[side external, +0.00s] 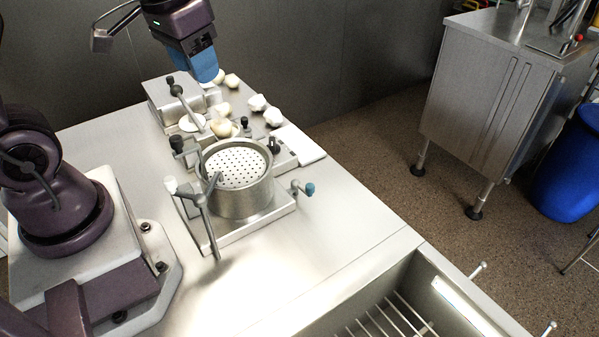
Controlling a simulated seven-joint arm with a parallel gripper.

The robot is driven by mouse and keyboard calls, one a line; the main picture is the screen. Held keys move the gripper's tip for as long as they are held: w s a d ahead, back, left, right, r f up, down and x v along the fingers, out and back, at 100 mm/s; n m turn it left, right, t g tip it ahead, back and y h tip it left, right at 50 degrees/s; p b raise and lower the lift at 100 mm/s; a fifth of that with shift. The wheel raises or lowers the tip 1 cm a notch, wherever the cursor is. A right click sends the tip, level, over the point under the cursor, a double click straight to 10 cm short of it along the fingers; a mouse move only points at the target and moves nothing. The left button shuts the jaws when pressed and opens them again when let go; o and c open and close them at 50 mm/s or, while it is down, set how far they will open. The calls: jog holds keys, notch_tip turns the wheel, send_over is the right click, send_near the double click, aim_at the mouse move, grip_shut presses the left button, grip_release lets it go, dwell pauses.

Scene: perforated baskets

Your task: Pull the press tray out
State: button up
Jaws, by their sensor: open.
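The press is a round steel pot (248,205) with a white perforated disc (237,166) inside its rim. It stands on a flat steel base plate (235,236) on the table. A lever (205,213) rises at the plate's left side, and a blue-tipped handle (307,188) sticks out at the right. Which part is the press tray is not clear. My gripper (208,72) is above the back of the table, behind and above the pot, apart from it. Its blue fingers overlap in this view; it is open, with nothing visibly held.
Several pale round pieces (257,102) lie behind the press. A steel box (170,98) with a black-knobbed lever stands at the back left. A sink basin (400,300) with a rack is at the front right. The table front (310,255) is clear.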

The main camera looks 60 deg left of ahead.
jog(key=s+d+r+m+t, duration=0.1)
jog(key=s+d+r+t, duration=0.2)
jog(key=s+d+r, duration=0.1)
jog(key=shift+s+m, duration=0.4)
jog(key=shift+s, duration=0.05)
jog(key=shift+d+r, duration=0.2)
jog(key=shift+r, duration=0.1)
jog(key=shift+c, duration=0.3)
jog(key=n+g, duration=0.1)
jog(key=g, duration=0.4)
send_near(245, 118)
jog(key=f, duration=0.9)
jog(key=shift+a+f, duration=0.2)
jog(key=shift+f, duration=0.05)
grip_shut()
